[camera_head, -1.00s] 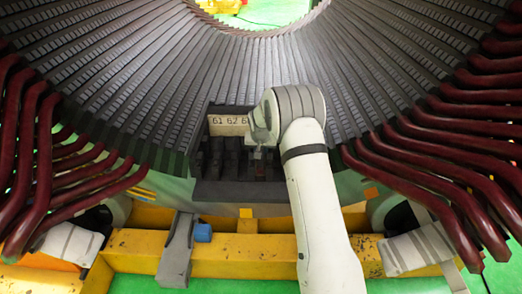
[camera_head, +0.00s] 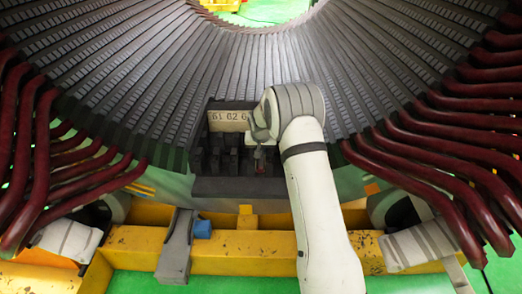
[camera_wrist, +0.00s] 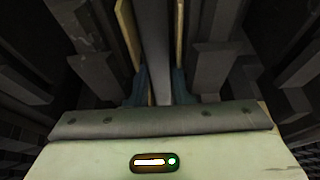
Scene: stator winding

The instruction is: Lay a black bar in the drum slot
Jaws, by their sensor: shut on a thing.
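The drum (camera_head: 120,75) is a large grey slotted ring filling the upper part of the head view. Its lower middle has a dark recess with block-like dividers (camera_head: 215,158) and slots between them. My gripper (camera_head: 260,158) is at this recess, right of its middle, and my arm partly covers it. In the wrist view, my gripper (camera_wrist: 157,90) is shut on a long dark grey bar (camera_wrist: 154,45), with one bluish finger on each side. The bar runs up the picture between two tan strips. Its far end, and whether it touches the slot floor, cannot be told.
A plate numbered 61, 62 (camera_head: 228,121) sits at the back of the recess. Dark red bent coil ends flank it left (camera_head: 85,180) and right (camera_head: 430,165). A yellow beam (camera_head: 235,262) runs below. Dark walls (camera_wrist: 212,45) stand close beside the gripper.

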